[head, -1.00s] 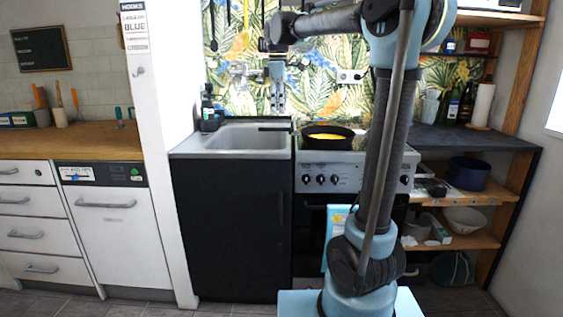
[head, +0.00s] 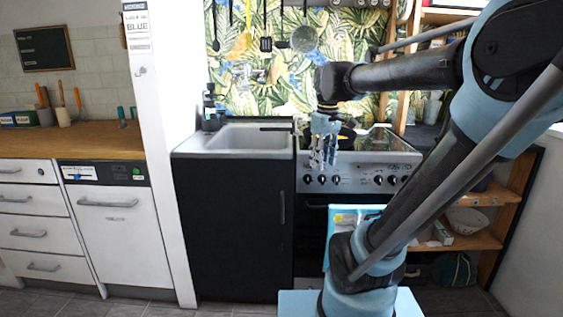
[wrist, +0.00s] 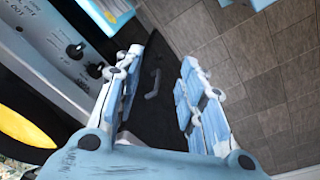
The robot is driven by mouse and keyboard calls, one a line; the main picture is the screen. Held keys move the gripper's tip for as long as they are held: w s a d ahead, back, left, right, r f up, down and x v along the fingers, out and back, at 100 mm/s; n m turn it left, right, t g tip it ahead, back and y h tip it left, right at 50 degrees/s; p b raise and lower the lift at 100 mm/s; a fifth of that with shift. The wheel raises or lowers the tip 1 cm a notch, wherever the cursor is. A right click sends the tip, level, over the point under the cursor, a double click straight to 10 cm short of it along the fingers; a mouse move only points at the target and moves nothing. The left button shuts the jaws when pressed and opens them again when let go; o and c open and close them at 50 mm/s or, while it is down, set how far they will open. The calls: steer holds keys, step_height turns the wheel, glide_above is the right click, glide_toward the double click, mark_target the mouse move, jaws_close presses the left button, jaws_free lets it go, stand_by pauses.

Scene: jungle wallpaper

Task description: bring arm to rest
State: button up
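My gripper (head: 323,165) hangs from my bent arm with its fingers pointing down, in front of the stove (head: 372,158). In the wrist view my gripper (wrist: 160,65) has its two light-blue fingers well apart, with nothing between them. Below it show the stove front with its knobs, a dark cabinet face with a handle, and the floor. The black pan with yellow contents is mostly hidden behind my gripper in the head view; the yellow contents (wrist: 22,125) show at the left of the wrist view.
The sink (head: 250,138) is left of the stove, over a dark cabinet (head: 230,220). Utensils hang on the leaf-patterned wall, including a strainer (head: 304,39). Wooden shelves with a bowl (head: 466,220) stand at the right. A blue towel (head: 343,222) hangs at the stove front. Floor shows at the front left.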

steer(key=s+d+f+m, duration=0.3)
steer(key=s+f, duration=0.4)
steer(key=f, duration=0.2)
steer(key=s+d+f+m+t, duration=0.1)
steer(key=s+f+m, duration=0.3)
steer(key=f, duration=0.5)
steer(key=s+d, duration=0.1)
steer(key=s, duration=0.1)
steer(key=shift+s+d+f+m, duration=0.2)
steer(key=shift+s+d+m, duration=0.1)
steer(key=shift+s+d, duration=0.1)
